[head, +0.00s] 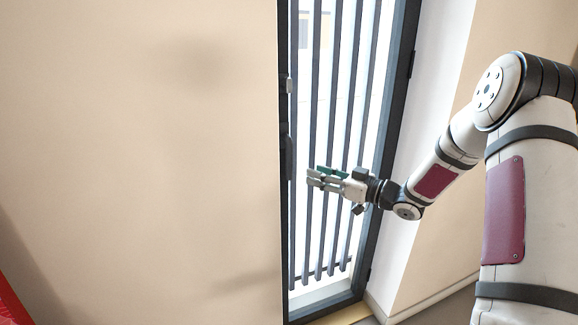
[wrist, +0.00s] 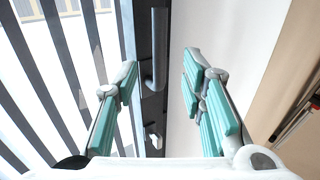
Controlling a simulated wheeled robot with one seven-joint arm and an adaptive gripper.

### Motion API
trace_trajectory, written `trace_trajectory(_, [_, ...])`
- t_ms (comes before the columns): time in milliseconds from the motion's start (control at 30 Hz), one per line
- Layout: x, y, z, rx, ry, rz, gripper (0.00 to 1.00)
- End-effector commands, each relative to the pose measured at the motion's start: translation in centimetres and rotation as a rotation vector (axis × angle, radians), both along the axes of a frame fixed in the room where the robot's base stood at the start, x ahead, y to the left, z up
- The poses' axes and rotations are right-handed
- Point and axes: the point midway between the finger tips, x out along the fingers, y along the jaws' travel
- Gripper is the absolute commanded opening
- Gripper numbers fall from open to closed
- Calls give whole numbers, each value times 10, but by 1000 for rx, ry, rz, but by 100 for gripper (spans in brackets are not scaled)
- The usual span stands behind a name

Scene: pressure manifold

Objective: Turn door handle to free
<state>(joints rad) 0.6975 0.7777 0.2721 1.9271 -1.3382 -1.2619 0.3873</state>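The door handle (wrist: 158,45) is a dark grey lever on the dark door frame edge. In the wrist view it lies lengthwise along the frame, between my two open fingers and beyond their tips. In the head view the handle (head: 287,157) shows as a dark shape on the door's left edge, just left of my fingertips. My gripper (head: 312,179) is open with teal pads; its fingers also show in the wrist view (wrist: 160,82). Nothing is between the pads at their surface; whether they touch the handle cannot be told, but a gap shows on both sides.
A small metal lock piece (wrist: 154,137) sits on the frame near the handle; it also shows in the head view (head: 289,85). The door (head: 385,150) has several dark vertical bars. A beige wall (head: 140,160) stands left, and a red object (head: 12,305) is at lower left.

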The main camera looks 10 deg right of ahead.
Motion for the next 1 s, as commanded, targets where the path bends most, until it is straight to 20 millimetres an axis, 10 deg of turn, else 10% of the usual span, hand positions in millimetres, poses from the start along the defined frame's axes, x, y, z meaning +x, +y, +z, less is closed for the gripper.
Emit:
trace_trajectory(500, [69, 61, 0, -1, -1, 0, 37])
trace_trajectory(1000, [78, 70, 0, -1, 1, -2, 33])
